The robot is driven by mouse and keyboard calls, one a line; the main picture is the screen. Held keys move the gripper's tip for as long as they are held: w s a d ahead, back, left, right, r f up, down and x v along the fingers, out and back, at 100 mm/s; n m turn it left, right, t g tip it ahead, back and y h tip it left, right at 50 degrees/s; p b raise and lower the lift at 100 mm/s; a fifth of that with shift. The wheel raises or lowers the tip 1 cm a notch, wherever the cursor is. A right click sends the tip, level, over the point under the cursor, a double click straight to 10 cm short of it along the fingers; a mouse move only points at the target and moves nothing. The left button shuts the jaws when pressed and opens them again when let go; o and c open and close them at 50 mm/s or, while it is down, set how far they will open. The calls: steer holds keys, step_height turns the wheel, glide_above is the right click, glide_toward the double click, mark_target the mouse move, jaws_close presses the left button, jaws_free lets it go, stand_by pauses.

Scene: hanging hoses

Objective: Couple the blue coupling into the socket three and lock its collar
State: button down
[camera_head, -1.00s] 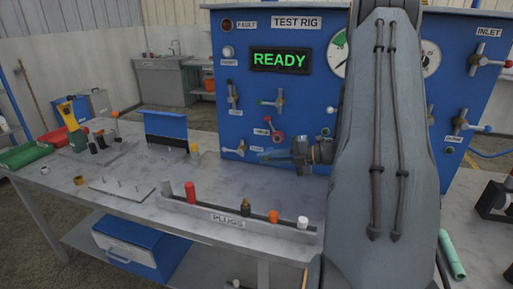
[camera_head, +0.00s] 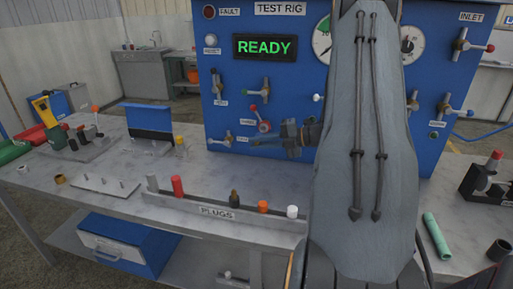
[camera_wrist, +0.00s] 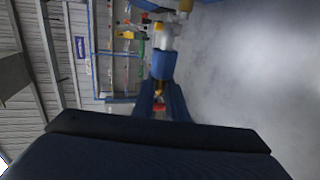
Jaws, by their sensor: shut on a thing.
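My gripper (camera_head: 278,141) is at the front of the blue test rig panel (camera_head: 225,92), low and left of my arm, pointing left. In the wrist view its two dark fingers (camera_wrist: 161,92) are shut. A blue piece (camera_wrist: 164,66) shows at their tips, with a pale part beyond it; it looks like the blue coupling, but its collar cannot be made out. The panel carries several valves and ports, including a red-ringed port (camera_head: 264,126) just above my gripper. Their small labels are unreadable, so I cannot tell which is socket three. My arm hides part of the panel.
A plug rack (camera_head: 217,214) with several coloured plugs stands along the bench's front edge. A blue upright stand (camera_head: 149,118) and a pegged plate (camera_head: 103,185) are further left. A green tube (camera_head: 437,236) lies at right. The bench (camera_head: 215,180) between rack and panel is mostly clear.

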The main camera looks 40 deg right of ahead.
steer(key=shift+w+d+b, duration=0.35)
steer(key=shift+w+d, duration=0.45)
steer(key=shift+d, duration=0.1)
steer(key=shift+w+d+b, duration=0.5)
steer(key=shift+w+d, duration=0.65)
steer(key=shift+d, duration=0.1)
stand_by(1.8)
steer(key=shift+s+a+p, duration=0.65)
steer(key=shift+s+a, duration=0.25)
steer(key=shift+a, duration=0.1)
stand_by(1.5)
steer(key=shift+w+d+b, duration=0.4)
steer(key=shift+w+d, duration=0.5)
steer(key=shift+d, duration=0.15)
stand_by(0.5)
